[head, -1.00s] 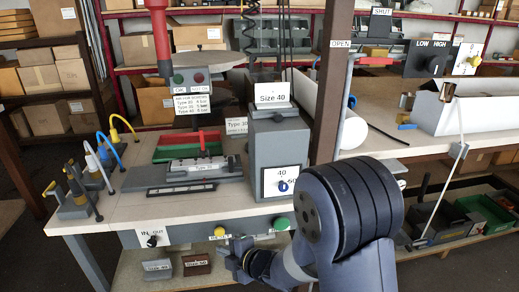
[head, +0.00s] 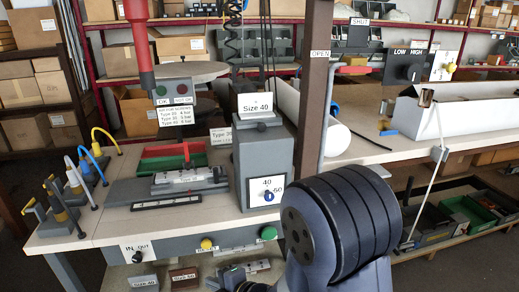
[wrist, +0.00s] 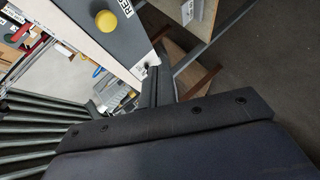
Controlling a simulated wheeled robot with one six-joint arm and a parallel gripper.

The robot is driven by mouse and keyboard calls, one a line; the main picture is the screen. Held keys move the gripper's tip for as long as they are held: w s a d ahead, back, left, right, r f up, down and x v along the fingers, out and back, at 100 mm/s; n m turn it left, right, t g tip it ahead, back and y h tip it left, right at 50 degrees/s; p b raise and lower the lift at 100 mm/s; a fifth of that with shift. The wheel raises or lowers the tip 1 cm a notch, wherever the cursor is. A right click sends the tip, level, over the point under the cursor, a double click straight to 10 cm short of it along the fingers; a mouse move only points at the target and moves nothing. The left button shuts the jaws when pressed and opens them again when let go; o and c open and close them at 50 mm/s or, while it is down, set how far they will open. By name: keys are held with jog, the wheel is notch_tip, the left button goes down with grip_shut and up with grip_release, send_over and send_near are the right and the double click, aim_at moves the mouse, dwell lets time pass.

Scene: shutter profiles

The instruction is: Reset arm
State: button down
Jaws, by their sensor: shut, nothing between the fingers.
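My arm (head: 335,225) stands large in the lower right middle of the head view, in front of the workbench. My gripper (head: 228,279) is low at the bottom edge there, partly cut off and in front of the bench's front edge. In the wrist view my gripper (wrist: 155,87) shows as narrow dark fingers, shut with nothing between them. It points past the bench's front panel and touches nothing that I can make out.
The workbench (head: 100,232) carries a grey Size 40 station (head: 262,155), a green bin (head: 165,165) and several coloured hooked tools at its left. A yellow button (head: 207,243) and a green button (head: 268,233) are on its front panel. Small blocks lie on the lower shelf.

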aim_at(206, 243)
jog(key=w+a+p, duration=0.1)
jog(key=w+p, duration=0.1)
jog(key=w, duration=0.4)
jog(key=shift+a+r+p, duration=0.25)
jog(key=shift+p, duration=0.15)
dwell(0.6)
jog(key=shift+w+p, duration=0.15)
jog(key=shift+p, duration=0.25)
